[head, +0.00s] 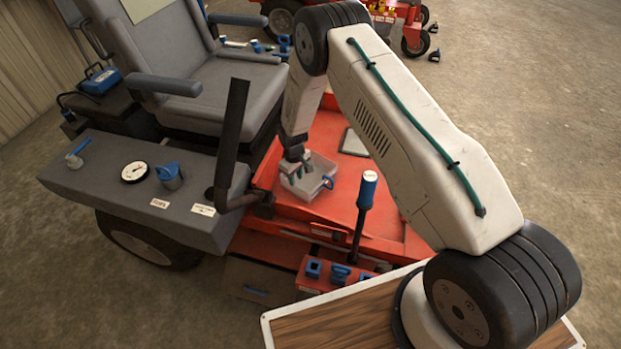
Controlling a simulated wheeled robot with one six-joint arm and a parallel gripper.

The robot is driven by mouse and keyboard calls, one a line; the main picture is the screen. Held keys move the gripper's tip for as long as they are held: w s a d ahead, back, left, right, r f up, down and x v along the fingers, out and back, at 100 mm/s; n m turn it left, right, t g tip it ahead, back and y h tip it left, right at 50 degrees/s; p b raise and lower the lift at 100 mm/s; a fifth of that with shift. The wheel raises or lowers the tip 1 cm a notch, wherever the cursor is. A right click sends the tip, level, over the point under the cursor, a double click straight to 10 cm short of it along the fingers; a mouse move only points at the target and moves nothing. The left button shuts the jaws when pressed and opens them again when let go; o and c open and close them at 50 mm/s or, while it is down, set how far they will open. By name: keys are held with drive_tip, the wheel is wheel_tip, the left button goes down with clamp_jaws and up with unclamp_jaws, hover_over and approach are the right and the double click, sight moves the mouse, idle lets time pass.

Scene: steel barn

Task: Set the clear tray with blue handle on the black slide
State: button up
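I cannot tell whether the tray rests on the deck. I cannot clearly make out the black slide; a dark flat panel (262,284) with a blue pull lies low at the front.
A black lever (232,135) rises left of the tray, and a blue-topped lever (363,205) stands to its right. A grey seat (215,95) is behind left. A red block (335,275) with blue fittings is in front. A pale pad (354,143) lies on the deck.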

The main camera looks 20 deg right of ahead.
sight(296, 195)
wheel_tip(296, 195, down, 8)
drive_tip(key=shift+w+a, duration=0.1)
idle(0.4)
clamp_jaws()
